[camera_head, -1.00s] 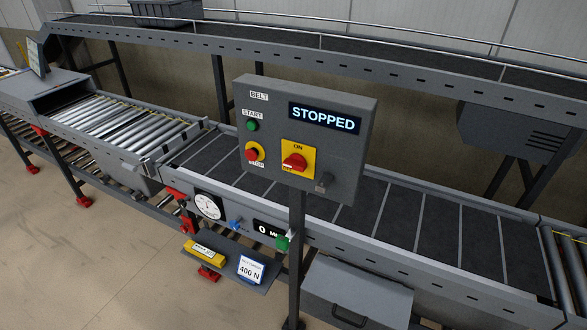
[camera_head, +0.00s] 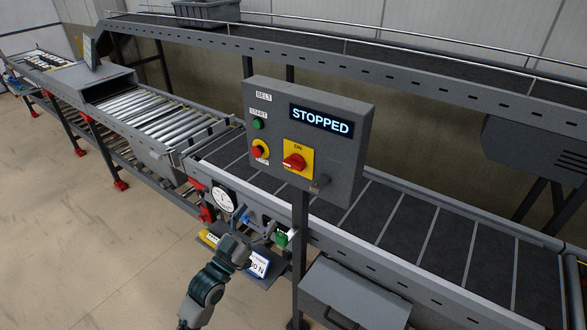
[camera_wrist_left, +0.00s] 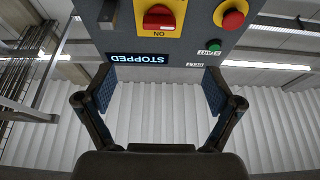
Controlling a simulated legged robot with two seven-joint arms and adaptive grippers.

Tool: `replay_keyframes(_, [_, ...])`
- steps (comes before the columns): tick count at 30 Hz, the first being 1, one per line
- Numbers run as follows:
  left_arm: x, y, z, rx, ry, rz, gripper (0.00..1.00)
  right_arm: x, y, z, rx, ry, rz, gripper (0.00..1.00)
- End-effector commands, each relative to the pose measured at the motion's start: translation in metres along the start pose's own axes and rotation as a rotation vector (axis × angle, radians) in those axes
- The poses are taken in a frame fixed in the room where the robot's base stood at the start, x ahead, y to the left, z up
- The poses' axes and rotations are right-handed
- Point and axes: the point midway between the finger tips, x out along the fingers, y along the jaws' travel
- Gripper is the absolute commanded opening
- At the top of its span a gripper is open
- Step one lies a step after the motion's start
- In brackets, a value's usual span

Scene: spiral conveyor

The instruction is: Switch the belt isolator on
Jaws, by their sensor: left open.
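The belt isolator (camera_head: 294,162) is a red rotary knob on a yellow plate marked ON, on the grey control box (camera_head: 350,180). The box's display (camera_head: 320,120) reads STOPPED. My left gripper (camera_head: 262,222) is open and empty, below and in front of the box, apart from the knob. In the left wrist view, where the box appears upside down, the isolator (camera_wrist_left: 160,17) is at the top edge, beyond the two spread fingers (camera_wrist_left: 157,90). The knob's exact turn is hard to tell. My right gripper is not in view.
A green START button (camera_head: 257,124) and a red stop button (camera_head: 259,151) sit left of the isolator. A post holds the box in front of the belt (camera_head: 400,220). A round gauge (camera_head: 222,200) and a small shelf lie near my left arm.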

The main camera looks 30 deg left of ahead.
Motion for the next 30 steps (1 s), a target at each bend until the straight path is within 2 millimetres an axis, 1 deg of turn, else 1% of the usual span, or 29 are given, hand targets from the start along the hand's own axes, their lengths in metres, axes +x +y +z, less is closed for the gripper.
replay_keyframes(2, [0.016,0.000,-0.004,-0.001,0.005,-0.001,0.92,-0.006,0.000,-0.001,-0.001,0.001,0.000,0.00])
replay_keyframes(12, [0.097,0.001,-0.004,-0.001,0.002,-0.002,0.92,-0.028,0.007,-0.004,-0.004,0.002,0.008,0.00])
replay_keyframes(18, [0.137,0.000,-0.002,0.000,0.000,-0.001,0.92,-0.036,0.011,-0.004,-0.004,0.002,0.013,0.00])
replay_keyframes(21, [0.150,0.000,-0.001,-0.001,-0.001,-0.001,0.92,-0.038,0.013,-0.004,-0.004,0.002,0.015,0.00])
replay_keyframes(24, [0.158,0.000,0.000,0.000,-0.001,-0.001,0.92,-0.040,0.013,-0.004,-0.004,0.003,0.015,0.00])
replay_keyframes(30, [0.163,0.000,0.000,0.001,-0.001,-0.001,0.92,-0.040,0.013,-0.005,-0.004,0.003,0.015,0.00])
